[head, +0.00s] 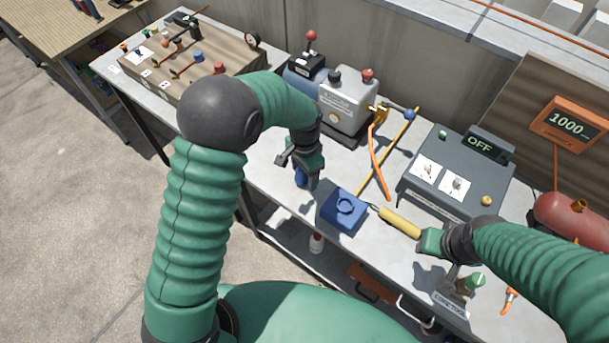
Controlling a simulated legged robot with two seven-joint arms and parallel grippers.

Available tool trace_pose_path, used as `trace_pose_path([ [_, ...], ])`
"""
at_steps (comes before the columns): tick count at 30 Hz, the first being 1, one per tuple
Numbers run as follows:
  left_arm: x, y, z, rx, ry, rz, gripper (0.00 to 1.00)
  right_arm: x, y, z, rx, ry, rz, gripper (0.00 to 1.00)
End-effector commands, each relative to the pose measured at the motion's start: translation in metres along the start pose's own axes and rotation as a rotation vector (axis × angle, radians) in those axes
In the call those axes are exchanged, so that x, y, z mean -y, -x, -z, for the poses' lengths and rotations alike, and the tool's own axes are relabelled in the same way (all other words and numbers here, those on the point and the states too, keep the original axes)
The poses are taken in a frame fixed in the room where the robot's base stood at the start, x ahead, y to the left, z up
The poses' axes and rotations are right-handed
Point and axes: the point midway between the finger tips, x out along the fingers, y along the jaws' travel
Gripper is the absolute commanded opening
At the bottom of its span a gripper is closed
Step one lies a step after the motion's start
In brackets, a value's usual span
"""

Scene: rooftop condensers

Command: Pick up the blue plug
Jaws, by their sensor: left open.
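My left gripper (298,168) is open above the bench, left of a blue box, with its fingers pointing down. A small blue piece (301,177), which may be the blue plug, shows right at its fingers and is partly covered by them. I cannot tell whether the fingers touch it. My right gripper (428,240) comes in from the right, at the end of a yellow-handled tool (400,222) with a thin metal tip. Its fingers are not clear, so I cannot tell whether it grips the handle.
The blue box (345,209) with a round ring on top stands beside the tool tip. Behind are a grey pump unit (347,102), a yellow hose (391,147) with a blue end, and a grey console (457,172) reading OFF. A red cylinder (570,215) is at right.

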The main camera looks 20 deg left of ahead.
Motion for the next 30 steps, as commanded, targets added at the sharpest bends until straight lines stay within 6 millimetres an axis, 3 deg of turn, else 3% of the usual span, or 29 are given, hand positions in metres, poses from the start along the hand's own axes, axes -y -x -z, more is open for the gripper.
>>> trace_pose_path([
  [8,0.0005,-0.0070,-0.0012,-0.003,0.001,0.001,0.62,0.0002,-0.0004,0.0002,0.000,0.001,0.000,0.36],
  [22,-0.0001,-0.0073,-0.0003,-0.001,0.001,0.001,0.00,0.0001,-0.0005,0.0001,0.000,0.000,0.000,0.36],
  [30,0.0001,-0.0057,-0.0006,-0.001,0.001,0.001,0.00,0.0001,-0.0004,0.0001,0.000,0.000,0.000,0.36],
])
